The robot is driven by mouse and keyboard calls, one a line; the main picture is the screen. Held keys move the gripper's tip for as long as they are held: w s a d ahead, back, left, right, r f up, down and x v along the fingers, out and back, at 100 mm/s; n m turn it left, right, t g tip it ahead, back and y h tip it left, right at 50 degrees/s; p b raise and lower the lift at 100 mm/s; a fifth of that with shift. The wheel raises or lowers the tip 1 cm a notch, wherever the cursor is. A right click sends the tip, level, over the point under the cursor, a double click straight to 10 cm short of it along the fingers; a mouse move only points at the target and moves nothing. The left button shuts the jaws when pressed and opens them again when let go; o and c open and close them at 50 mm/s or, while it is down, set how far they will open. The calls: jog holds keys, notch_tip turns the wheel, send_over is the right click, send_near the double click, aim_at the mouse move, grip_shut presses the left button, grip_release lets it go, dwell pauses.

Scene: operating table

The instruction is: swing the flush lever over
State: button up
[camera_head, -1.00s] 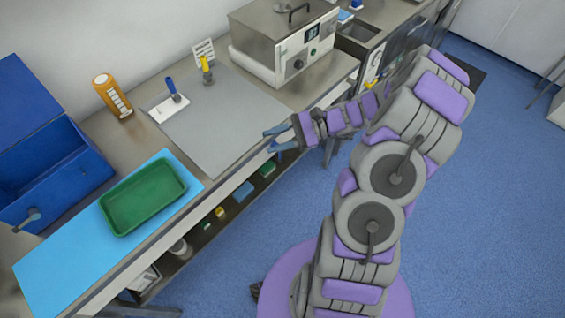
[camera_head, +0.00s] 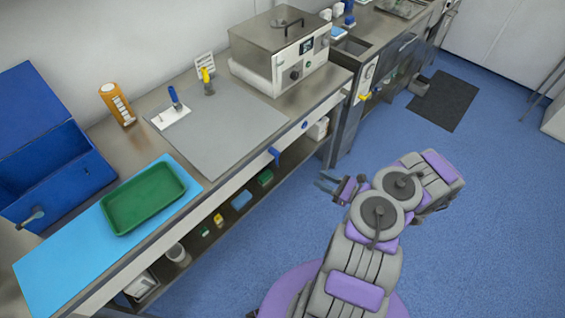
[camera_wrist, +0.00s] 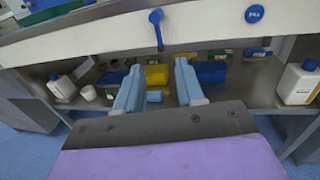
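A blue lever (camera_head: 274,155) is on the pale front panel of the bench. In the wrist view the lever (camera_wrist: 156,30) has a round pivot at the top and its handle hangs down. No label shows beside it. My gripper (camera_head: 328,184) is off the front of the bench, to the right of and below the lever in the head view, apart from it. In the wrist view my gripper (camera_wrist: 159,68) has its two light blue fingers spread with nothing between them. The lever is ahead, above the gap between the fingertips.
A round blue FILL button (camera_wrist: 255,14) is on the panel right of the lever. A yellow lever (camera_head: 365,97) is farther right by the sink. Below, an open shelf (camera_wrist: 260,88) holds bottles and several small boxes. Blue floor (camera_head: 440,240) is clear around me.

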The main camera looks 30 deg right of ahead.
jog(key=b+x, duration=0.3)
jog(key=x, duration=1.4)
jog(key=shift+s+a+r, duration=0.1)
jog(key=shift+a+r, duration=0.05)
grip_shut()
